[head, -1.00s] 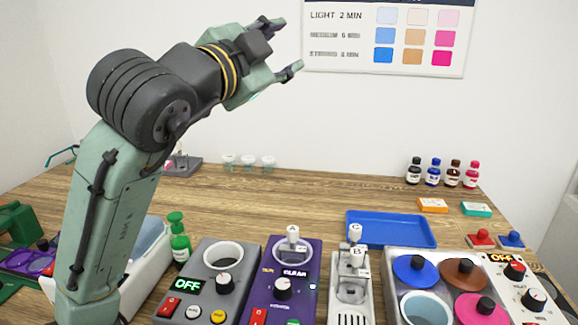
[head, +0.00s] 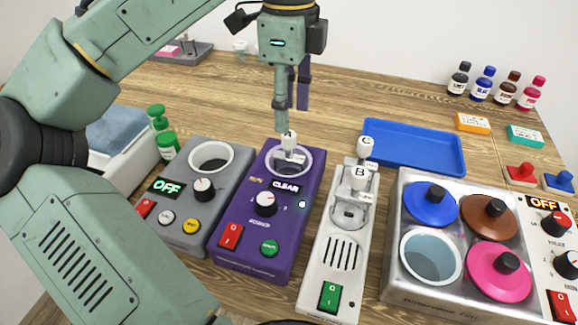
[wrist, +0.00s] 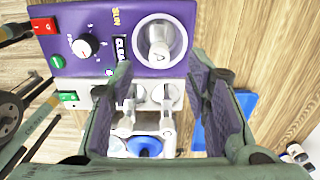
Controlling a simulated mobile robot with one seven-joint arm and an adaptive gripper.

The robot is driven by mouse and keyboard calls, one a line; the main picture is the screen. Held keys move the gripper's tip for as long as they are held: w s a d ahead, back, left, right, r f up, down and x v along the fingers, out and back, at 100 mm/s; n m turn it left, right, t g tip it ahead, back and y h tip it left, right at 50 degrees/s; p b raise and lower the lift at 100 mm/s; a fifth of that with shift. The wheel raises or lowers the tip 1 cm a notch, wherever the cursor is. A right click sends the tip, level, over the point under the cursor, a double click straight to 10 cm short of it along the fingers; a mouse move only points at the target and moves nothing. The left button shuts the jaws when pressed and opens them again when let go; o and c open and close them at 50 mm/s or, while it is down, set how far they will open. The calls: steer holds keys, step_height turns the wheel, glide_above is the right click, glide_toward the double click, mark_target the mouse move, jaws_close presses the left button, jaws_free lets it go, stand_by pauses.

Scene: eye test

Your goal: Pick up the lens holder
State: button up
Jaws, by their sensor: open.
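Three lens holders with white lettered knobs show. Holder A (head: 289,141) stands in the round well of the purple unit (head: 240,245), which reads CLEAR. Holders B (head: 359,178) and C (head: 366,146) stand at the white slotted unit (head: 322,272). My gripper (head: 291,108) points down just above and behind A, fingers apart and empty. In the wrist view, A (wrist: 158,52) lies ahead, between and beyond my open fingertips (wrist: 160,70). B (wrist: 125,126) and C (wrist: 166,124) appear lower, between the fingers. I cannot tell whether a fingertip touches A.
A grey unit reading OFF (head: 180,222) stands left of the purple one. A blue tray (head: 440,165) lies behind right. A tint unit with coloured lids (head: 420,285) stands at right. The wood behind the units is mostly clear.

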mark_target(289, 134)
steer(key=shift+f+p, duration=0.55)
steer(key=shift+f, duration=3)
steer(key=shift+c, duration=0.5)
jaws_close()
